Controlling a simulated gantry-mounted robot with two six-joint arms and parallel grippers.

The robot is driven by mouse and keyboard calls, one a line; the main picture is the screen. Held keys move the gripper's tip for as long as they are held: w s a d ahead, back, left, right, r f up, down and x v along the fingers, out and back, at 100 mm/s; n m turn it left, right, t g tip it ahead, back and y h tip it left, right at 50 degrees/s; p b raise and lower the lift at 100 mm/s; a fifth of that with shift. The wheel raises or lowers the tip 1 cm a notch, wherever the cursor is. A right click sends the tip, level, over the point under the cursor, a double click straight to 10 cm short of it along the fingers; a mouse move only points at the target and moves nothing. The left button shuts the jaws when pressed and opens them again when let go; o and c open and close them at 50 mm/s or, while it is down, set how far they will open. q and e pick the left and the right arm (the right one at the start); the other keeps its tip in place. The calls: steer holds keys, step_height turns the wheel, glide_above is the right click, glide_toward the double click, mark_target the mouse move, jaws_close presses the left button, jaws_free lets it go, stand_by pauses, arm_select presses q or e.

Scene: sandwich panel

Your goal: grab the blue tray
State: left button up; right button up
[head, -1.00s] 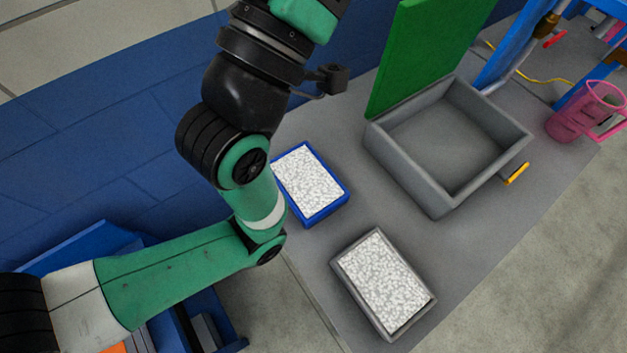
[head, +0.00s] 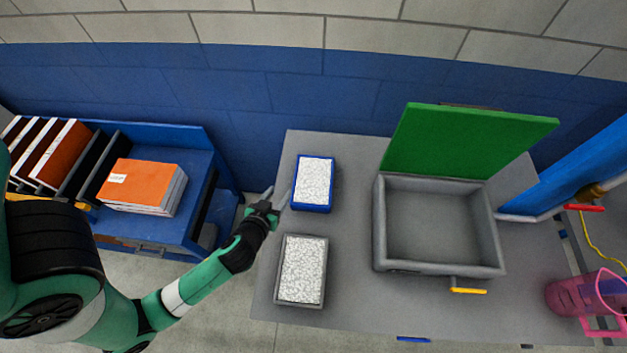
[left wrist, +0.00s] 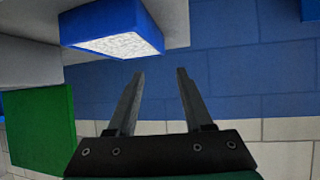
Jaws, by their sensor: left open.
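The blue tray (head: 312,208) holds white speckled material and sits at the back left of the grey table. The left wrist view also shows the blue tray (left wrist: 92,24), above the fingers. My left gripper (head: 276,198) is at the table's left edge, just left of the blue tray and apart from it. In the left wrist view my left gripper (left wrist: 160,75) has its two fingers spread with nothing between them. My right gripper is in neither view.
A grey tray (head: 301,304) with similar white filling lies in front of the blue one. A grey box (head: 383,235) with a raised green lid (head: 460,140) stands right of them. A pink mug (head: 572,297) is far right. A blue cart (head: 205,165) with orange books (head: 142,183) stands left.

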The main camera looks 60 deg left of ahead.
mark_target(295, 175)
arm_select(q)
steer(key=x, duration=0.6)
steer(key=shift+w+f+b, duration=0.15)
steer(key=shift+w+b, duration=0.05)
steer(key=shift+b, duration=0.1)
steer(key=x, duration=0.2)
steer(key=b+x, duration=0.1)
steer(key=x, duration=0.1)
steer(key=shift+w+d+f, duration=0.1)
steer(key=shift+w+f, duration=0.1)
steer(key=shift+f, duration=0.15)
steer(key=shift+w+a+f, duration=0.1)
steer(key=shift+w+a, duration=0.1)
steer(key=shift+a, duration=0.05)
jaws_close()
stand_by(0.4)
